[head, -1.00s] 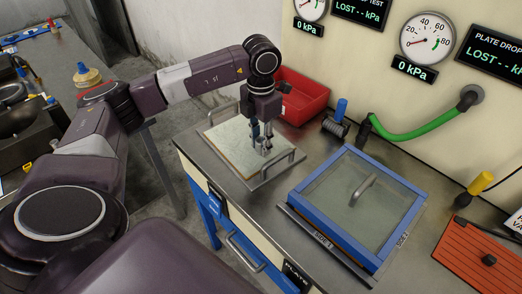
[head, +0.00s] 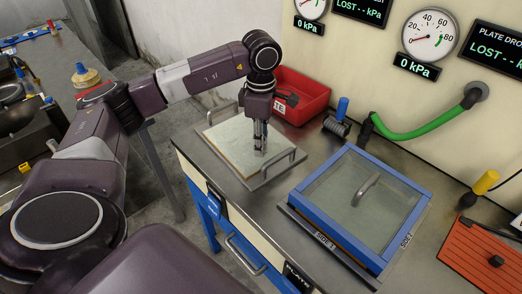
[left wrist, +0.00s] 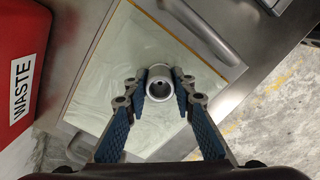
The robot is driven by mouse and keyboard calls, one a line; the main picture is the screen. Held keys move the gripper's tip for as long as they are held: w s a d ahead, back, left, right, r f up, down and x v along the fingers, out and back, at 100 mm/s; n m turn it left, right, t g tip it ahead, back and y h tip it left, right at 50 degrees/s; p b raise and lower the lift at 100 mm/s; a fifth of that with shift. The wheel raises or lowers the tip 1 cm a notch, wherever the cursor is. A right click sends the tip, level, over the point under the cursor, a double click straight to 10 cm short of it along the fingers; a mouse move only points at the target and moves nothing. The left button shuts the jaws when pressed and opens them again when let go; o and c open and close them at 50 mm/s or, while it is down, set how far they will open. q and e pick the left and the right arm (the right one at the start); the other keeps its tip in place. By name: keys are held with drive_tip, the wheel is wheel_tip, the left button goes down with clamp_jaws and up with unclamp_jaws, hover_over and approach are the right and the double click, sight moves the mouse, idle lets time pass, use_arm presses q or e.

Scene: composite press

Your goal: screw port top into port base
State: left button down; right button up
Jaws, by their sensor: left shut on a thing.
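My left gripper (head: 260,150) points straight down over the pale bagged plate (head: 228,136) on the bench. In the left wrist view its blue-padded fingers (left wrist: 160,84) are shut on a short silver cylindrical fitting, the port top (left wrist: 160,90). The fitting is upright, with a round opening facing the camera. It stands low at the plate, toward the plate's handle side. The port base is not distinguishable beneath it, so I cannot tell how the two parts meet. My right gripper is not in view.
Metal handles (head: 280,169) stand at the plate's edge close to the gripper. A red WASTE bin (head: 302,95) is behind. A blue-framed glass-topped box (head: 345,215) is at right, with a green hose (head: 425,132) beyond. An orange ribbed pad (head: 485,255) lies far right.

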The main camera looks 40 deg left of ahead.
use_arm(q)
drive_tip(key=shift+s+f, duration=0.1)
drive_tip(key=shift+f, duration=0.05)
drive_tip(key=shift+m, duration=0.4)
drive_tip(key=c, duration=2)
unclamp_jaws()
drive_tip(key=shift+m, duration=0.3)
drive_tip(key=o, duration=0.5)
drive_tip(key=shift+c, duration=0.2)
wheel_tip(320, 180, up, 12)
